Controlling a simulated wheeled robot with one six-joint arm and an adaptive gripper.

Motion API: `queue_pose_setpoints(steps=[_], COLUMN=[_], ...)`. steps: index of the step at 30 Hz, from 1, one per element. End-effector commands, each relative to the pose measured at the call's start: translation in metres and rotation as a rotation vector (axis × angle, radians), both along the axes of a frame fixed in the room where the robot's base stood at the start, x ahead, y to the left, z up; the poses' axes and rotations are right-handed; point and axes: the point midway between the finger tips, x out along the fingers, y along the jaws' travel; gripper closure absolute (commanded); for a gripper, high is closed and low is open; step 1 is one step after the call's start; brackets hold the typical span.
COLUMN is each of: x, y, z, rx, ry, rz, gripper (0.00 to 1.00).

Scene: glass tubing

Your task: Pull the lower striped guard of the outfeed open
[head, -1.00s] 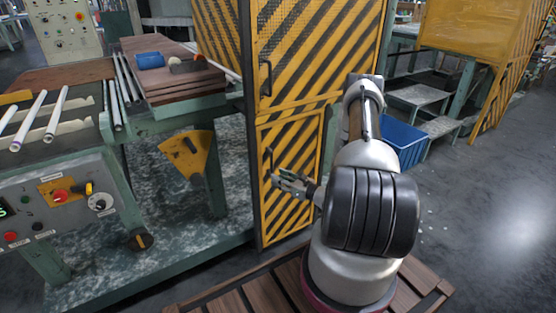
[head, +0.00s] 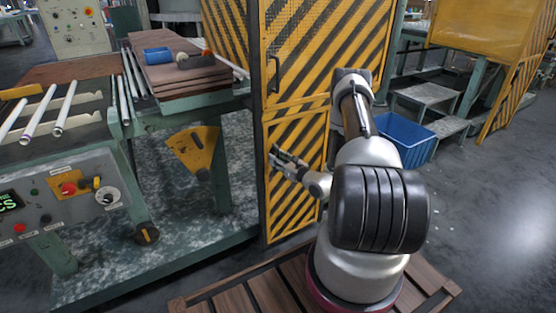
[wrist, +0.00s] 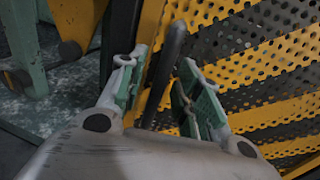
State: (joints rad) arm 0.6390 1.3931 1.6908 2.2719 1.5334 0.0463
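The lower striped guard (head: 297,203) is a yellow-and-black perforated panel. It sits below the upper striped guard in the head view and looks closed, in line with its frame. Its dark bar handle (wrist: 166,72) stands out from the panel near the left edge. My gripper (head: 274,153) is at that handle, which it mostly hides in the head view. In the wrist view my gripper (wrist: 160,88) is open, with green-padded fingers on either side of the bar. A gap shows between the bar and the right finger; I cannot tell whether the left finger touches it.
The upper striped guard (head: 315,55) has its own handle (head: 275,75). A green machine bench with a control panel (head: 65,200) and glass tubes (head: 38,110) stands at the left. A blue bin (head: 405,140) and steps (head: 428,95) are at the right. Open floor (head: 490,200) lies right of me.

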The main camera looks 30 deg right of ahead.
Motion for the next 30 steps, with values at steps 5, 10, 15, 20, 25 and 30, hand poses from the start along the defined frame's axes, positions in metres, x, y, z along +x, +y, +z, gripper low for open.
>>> queue_pose_setpoints(steps=[5, 10, 15, 20, 25, 30], x=[0.0, 0.0, -0.001, -0.011, -0.035, -0.071], y=[0.0, 0.0, 0.0, -0.004, -0.015, -0.037], z=[0.0, 0.0, 0.0, 0.0, 0.0, 0.0], rx=[0.0, 0.0, 0.0, 0.0, -0.001, -0.003], ry=[0.0, 0.0, 0.0, 0.0, 0.0, -0.001], rz=[0.0, 0.0, 0.004, 0.029, 0.102, 0.217], gripper=[0.92, 1.0, 1.0, 1.0, 1.0, 1.0])
